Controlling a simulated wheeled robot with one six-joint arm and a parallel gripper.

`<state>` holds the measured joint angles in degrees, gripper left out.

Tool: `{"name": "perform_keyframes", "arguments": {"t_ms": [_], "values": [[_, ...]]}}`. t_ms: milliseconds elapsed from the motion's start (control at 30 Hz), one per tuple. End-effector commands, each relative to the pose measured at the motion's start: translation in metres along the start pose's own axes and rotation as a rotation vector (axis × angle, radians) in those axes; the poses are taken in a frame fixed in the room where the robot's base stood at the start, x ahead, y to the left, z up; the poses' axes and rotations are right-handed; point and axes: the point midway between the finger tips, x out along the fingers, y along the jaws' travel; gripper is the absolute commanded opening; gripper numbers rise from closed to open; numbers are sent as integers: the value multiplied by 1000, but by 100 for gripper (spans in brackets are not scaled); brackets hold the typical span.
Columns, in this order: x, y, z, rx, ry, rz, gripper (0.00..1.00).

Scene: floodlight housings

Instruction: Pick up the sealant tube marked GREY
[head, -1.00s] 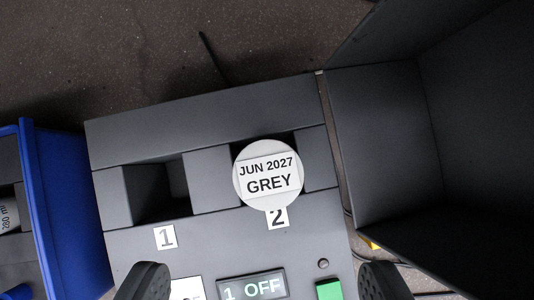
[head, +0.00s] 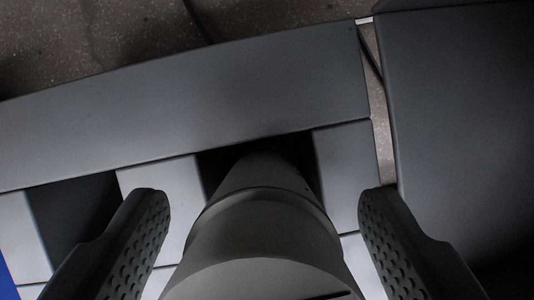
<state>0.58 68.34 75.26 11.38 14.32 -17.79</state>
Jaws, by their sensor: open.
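The sealant tube (head: 262,220) stands in the right-hand slot of a grey holder (head: 190,85). My gripper (head: 265,215) is open, with one dark textured finger on each side of the tube. A gap shows between the tube and each finger. The lower part of the tube in the slot is hidden in shadow.
An empty dark slot (head: 75,215) lies to the left of the tube. A large dark grey box (head: 460,110) stands close on the right, past a narrow gap. A blue edge (head: 8,280) shows at the lower left. Speckled floor lies behind.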

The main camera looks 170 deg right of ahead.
Motion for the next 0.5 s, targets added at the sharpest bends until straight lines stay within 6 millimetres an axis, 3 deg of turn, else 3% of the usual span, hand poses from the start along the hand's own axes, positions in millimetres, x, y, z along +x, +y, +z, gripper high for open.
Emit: {"name": "perform_keyframes", "arguments": {"t_ms": [200, 467, 500], "values": [[19, 0, 1, -1, -1, 0, 67], [20, 0, 0, -1, 0, 0, 67], [20, 0, 0, -1, 0, 0, 63]]}}
